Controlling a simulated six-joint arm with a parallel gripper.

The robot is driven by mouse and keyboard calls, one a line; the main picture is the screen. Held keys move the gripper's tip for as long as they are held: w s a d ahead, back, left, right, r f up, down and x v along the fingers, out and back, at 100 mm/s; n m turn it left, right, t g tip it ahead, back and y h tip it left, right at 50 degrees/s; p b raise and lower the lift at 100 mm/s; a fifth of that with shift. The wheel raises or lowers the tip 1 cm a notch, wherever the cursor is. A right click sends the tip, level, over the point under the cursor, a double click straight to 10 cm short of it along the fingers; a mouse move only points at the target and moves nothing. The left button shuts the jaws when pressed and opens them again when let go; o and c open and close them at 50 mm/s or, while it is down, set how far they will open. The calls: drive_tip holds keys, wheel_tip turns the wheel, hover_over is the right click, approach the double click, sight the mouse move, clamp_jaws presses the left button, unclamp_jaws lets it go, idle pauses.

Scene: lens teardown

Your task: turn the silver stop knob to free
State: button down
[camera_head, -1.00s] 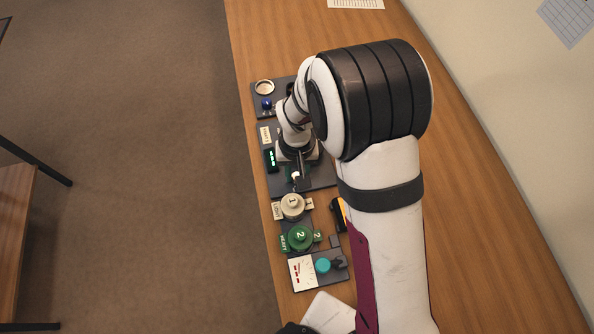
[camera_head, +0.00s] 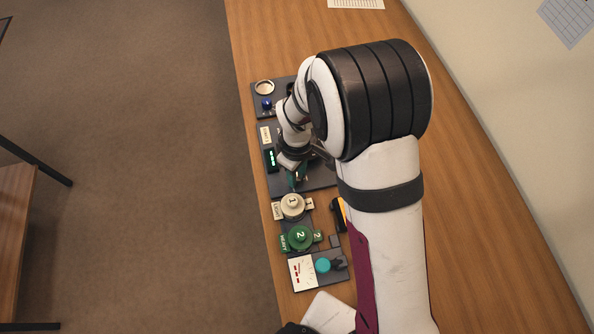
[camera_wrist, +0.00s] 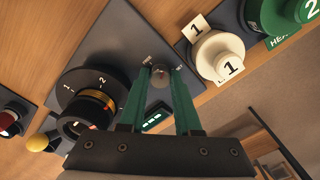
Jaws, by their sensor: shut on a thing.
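The silver stop knob (camera_wrist: 160,79) sits on a grey plate (camera_wrist: 140,38) in the wrist view. My gripper (camera_wrist: 160,71) has its two green fingers on either side of the knob and is shut on it. In the head view my gripper (camera_head: 294,182) is over the front part of the plate. My arm covers part of the plate there, and I cannot make out the knob clearly. A black lens barrel (camera_wrist: 88,103) with white numbers and an orange-brown band stands left of the fingers in the wrist view.
A cream knob marked 1 (camera_head: 292,205) and a green knob marked 2 (camera_head: 300,237) stand close in front of the gripper. A small green-lit display (camera_head: 270,160) is beside it. A teal knob (camera_head: 323,265) is farther down. Bare wood (camera_head: 490,200) lies right of my arm.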

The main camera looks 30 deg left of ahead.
drive_tip(key=n, duration=1.2)
drive_tip(key=shift+n, duration=0.3)
idle(0.3)
drive_tip(key=c, duration=0.6)
unclamp_jaws()
wheel_tip(320, 180, up, 16)
